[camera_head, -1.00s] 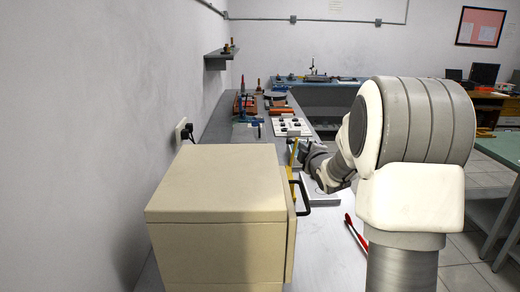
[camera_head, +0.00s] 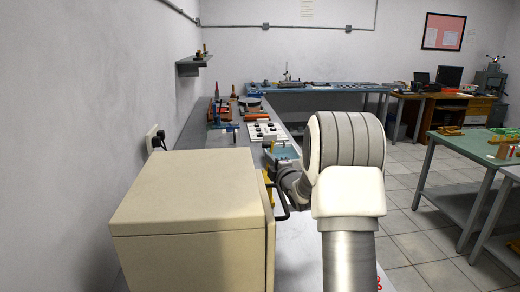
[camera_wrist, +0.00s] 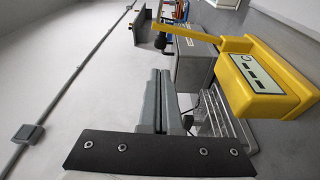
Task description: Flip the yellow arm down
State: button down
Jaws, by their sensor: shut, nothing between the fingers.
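In the wrist view the yellow arm (camera_wrist: 200,35) is a long bar that runs left from a yellow block (camera_wrist: 262,80) with a dark-slotted label. The bar passes beyond my gripper (camera_wrist: 160,74), whose two grey fingers are shut together and empty. The fingers look apart from the bar, with the block to their right. In the head view only a little yellow (camera_head: 268,188) shows beside the beige box; my own arm and the box hide most of that area.
The beige box (camera_head: 190,205) with a black handle (camera_head: 279,203) stands in front at left. The wall is close on the left. Green tables (camera_head: 470,155) stand at right, with open floor (camera_head: 405,215) between.

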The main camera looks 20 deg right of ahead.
aim_at(266, 146)
jog(key=w, duration=0.9)
jog(key=shift+d, duration=0.25)
jog(key=shift+d, duration=0.1)
jog(key=shift+d+r+m+b, duration=0.1)
jog(key=shift+d+m+b, duration=0.1)
jog(key=shift+m+b, duration=0.1)
jog(key=shift+s+d+m, duration=0.1)
jog(key=shift+d+m, duration=0.1)
jog(key=shift+m, duration=0.1)
jog(key=shift+s+d+m+t+b, duration=0.2)
jog(key=shift+d+m+t+b, duration=0.1)
jog(key=shift+d+m+b, duration=0.55)
jog(key=d+m+b, duration=0.1)
jog(key=m, duration=0.1)
jog(key=s+d+m+b, duration=0.1)
jog(key=d+b, duration=0.1)
jog(key=d+m+h+b, duration=0.1)
jog(key=m, duration=0.1)
jog(key=shift+s+d+f+m+t, duration=0.15)
jog(key=shift+f+m+t, duration=0.2)
jog(key=shift+t, duration=0.05)
jog(key=shift+s+f+b, duration=0.1)
jog(key=shift+s+b, duration=0.1)
jog(key=shift+b, duration=0.15)
